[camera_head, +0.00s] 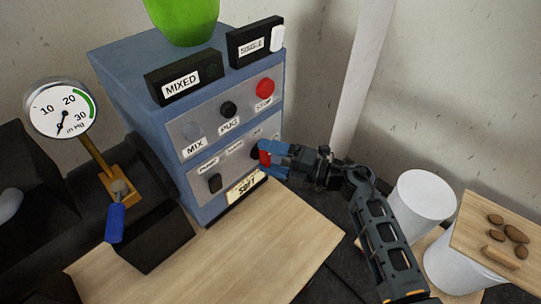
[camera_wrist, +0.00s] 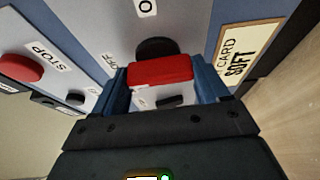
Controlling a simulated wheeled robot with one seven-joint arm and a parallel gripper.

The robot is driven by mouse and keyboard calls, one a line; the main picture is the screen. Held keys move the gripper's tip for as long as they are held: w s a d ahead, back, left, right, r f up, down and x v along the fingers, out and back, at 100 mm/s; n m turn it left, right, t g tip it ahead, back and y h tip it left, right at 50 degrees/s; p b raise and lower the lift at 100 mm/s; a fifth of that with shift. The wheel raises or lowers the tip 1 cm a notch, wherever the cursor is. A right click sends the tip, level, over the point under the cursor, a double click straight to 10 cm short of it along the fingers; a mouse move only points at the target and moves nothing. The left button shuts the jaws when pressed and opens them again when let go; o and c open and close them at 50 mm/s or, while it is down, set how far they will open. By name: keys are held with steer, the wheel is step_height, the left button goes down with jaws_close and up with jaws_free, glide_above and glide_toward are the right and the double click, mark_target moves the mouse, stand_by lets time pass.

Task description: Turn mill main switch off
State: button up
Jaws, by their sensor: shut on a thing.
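The blue control cabinet (camera_head: 235,95) stands left of centre in the head view. My gripper (camera_head: 266,160) is at the right end of its lower switch row. In the wrist view my gripper (camera_wrist: 162,85) has its blue fingers closed on the sides of a red and white piece (camera_wrist: 160,72). A round black knob (camera_wrist: 157,47) on the panel shows just behind that piece; I cannot tell whether the two are joined. The fingers hide part of the panel.
A vacuum gauge (camera_head: 61,108) stands at left. White containers (camera_head: 425,195) are at right. The wooden tabletop (camera_head: 260,250) below is clear.

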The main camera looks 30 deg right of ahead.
stand_by(0.3)
steer(key=o, duration=1.1)
steer(key=shift+c, duration=0.2)
steer(key=shift+s+d, duration=0.1)
steer(key=b+v, duration=0.1)
steer(key=v, duration=0.6)
steer(key=shift+s+d, duration=0.15)
steer(key=shift+s, duration=0.1)
